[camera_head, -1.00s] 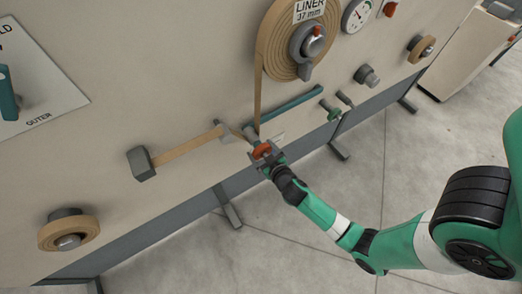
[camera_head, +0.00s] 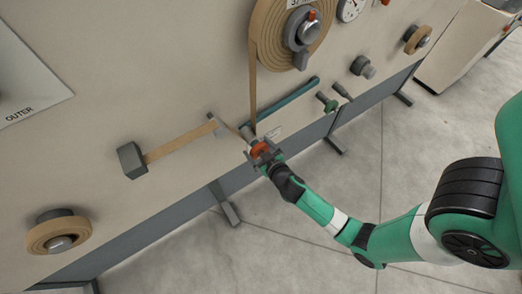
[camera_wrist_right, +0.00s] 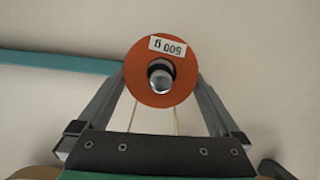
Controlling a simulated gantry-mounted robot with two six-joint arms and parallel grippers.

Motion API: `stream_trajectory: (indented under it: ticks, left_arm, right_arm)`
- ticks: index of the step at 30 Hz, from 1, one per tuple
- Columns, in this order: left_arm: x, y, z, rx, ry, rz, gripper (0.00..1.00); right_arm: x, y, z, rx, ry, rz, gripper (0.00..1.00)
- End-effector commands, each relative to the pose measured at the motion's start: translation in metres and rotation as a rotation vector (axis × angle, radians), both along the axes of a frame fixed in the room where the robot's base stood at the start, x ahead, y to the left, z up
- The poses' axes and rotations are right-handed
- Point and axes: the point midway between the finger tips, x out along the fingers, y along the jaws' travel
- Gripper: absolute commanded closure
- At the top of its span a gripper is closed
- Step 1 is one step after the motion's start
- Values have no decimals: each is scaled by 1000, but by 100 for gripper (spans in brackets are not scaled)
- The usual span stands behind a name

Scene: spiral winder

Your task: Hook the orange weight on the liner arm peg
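The orange weight (camera_wrist_right: 150,92) is a round disc with a white "500 g" label that reads upside down in the right wrist view. A shiny round metal end, ringed in dark, shows in its central hole. My right gripper (camera_wrist_right: 160,80) has a finger along each side of the disc and is shut on it. In the head view, the weight (camera_head: 260,149) sits in my right gripper (camera_head: 259,147) at the near end of the teal liner arm (camera_head: 290,103). A grey peg-like part (camera_head: 247,133) shows just behind it. My left gripper is out of view.
A large tan roll (camera_head: 268,40) hangs above, its strip running down beside the arm. Another roll (camera_head: 58,232) is lower left.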

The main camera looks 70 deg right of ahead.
Motion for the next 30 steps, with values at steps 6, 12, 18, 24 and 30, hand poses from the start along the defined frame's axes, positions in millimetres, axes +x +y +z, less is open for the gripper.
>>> stream_trajectory:
  ticks: [6,12,18,24,30]
  left_arm:
    - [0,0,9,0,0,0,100]
    - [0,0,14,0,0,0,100]
    - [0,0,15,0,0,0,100]
    - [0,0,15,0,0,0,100]
    - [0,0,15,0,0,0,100]
  right_arm:
    - [-24,22,15,1,1,5,0]
    - [-58,50,33,-1,0,7,0]
    - [-78,66,43,-2,0,4,0]
    - [-81,68,45,-1,-3,0,0]
    - [-81,67,44,-1,-3,0,0]
